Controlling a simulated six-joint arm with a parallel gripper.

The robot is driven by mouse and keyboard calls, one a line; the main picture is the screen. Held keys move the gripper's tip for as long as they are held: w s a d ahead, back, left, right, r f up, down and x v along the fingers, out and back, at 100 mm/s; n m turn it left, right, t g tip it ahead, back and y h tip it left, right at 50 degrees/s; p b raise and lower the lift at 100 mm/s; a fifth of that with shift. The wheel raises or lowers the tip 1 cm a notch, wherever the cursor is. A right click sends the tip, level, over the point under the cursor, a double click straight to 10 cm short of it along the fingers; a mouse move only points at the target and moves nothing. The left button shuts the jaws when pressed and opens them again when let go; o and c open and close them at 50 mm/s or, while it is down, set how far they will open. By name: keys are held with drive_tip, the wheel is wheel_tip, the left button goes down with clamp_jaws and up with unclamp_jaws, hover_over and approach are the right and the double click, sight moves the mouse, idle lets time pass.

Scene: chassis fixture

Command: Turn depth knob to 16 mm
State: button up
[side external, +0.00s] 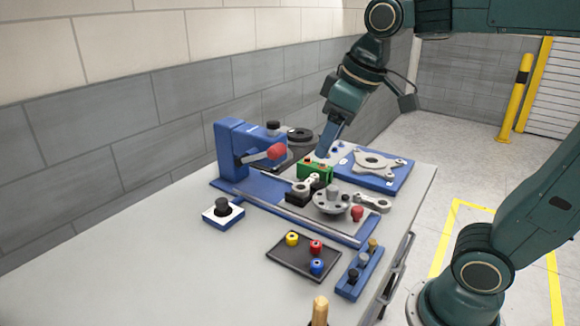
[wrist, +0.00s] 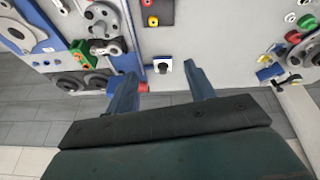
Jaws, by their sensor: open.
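What looks like the depth knob (side external: 222,205) is a black round knob on a small white plate with a blue base. In the wrist view the knob (wrist: 162,66) shows beyond the gap between my fingers. Its scale and setting are too small to read. My gripper (side external: 328,143) is open and empty, pointing down behind the green block in the side view. In the wrist view my gripper (wrist: 161,75) has both fingers wide apart, with no contact on the knob visible.
The blue press (side external: 232,155) with a red-ended lever (side external: 277,152) stands by the wall. A green block (side external: 314,172), a grey flanged disc (side external: 331,203) and a blue fixture plate (side external: 385,180) lie nearby. A dark tray (side external: 280,265) holds coloured pieces. The table's near left is clear.

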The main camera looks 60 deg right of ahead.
drive_tip(key=w+r+n+g, duration=0.1)
drive_tip(key=w+n, duration=0.1)
drive_tip(key=w, duration=0.8)
drive_tip(key=n+g, duration=0.3)
drive_tip(key=n, duration=0.1)
hover_over(222, 200)
wheel_tip(222, 200, down, 12)
wheel_tip(222, 200, down, 14)
drive_tip(key=shift+r, duration=0.15)
drive_tip(key=shift+c, duration=0.2)
drive_tip(key=c, duration=0.9)
